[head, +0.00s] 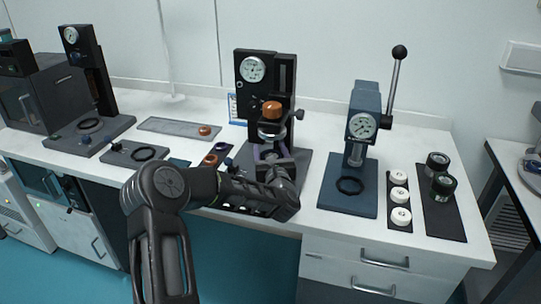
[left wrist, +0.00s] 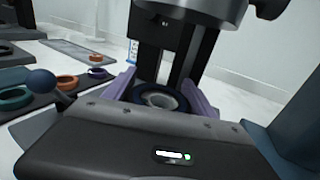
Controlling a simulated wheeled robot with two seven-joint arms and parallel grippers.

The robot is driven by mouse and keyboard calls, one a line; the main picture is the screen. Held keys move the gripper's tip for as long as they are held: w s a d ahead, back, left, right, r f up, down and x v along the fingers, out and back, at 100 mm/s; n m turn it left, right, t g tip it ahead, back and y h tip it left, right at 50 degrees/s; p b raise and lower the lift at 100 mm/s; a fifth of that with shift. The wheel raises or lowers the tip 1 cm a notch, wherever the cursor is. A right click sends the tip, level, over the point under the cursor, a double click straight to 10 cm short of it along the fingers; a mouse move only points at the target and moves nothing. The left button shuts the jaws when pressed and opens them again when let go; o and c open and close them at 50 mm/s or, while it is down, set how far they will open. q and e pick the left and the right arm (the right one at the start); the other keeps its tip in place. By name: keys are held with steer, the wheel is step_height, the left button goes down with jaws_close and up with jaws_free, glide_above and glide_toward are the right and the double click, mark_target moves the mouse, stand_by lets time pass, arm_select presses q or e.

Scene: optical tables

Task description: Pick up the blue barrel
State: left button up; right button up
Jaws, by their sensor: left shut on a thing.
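My left gripper (head: 271,155) reaches in at the foot of the middle black press (head: 247,105) in the head view. Its two purple fingers stand on either side of a dark blue round part with a pale grey ring in its top, which looks like the blue barrel (left wrist: 160,97) in the left wrist view. The gripper is shut on it. The barrel sits upright between the fingers, under the press's metal head (left wrist: 190,8). Its lower part is hidden by my gripper body. In the head view the barrel is hardly visible. My right gripper is not in view.
An orange part (head: 272,108) sits up on the middle press. A blue lever press (head: 349,190) stands to the right, beside white discs (head: 399,196) and black cylinders (head: 444,184). A tray with coloured rings (head: 211,160) lies left of my gripper. Another press (head: 88,130) is farther left.

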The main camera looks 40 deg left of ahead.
arm_select(q)
steer(key=shift+r+b, duration=0.3)
steer(key=shift+r, duration=1.2)
steer(key=shift+s+d+r, duration=0.1)
steer(key=shift+d, duration=0.1)
steer(key=b+v, duration=0.5)
steer(key=v, duration=1.2)
steer(key=shift+s+d, duration=0.2)
steer(key=shift+s, duration=0.1)
steer(key=shift+r, duration=0.1)
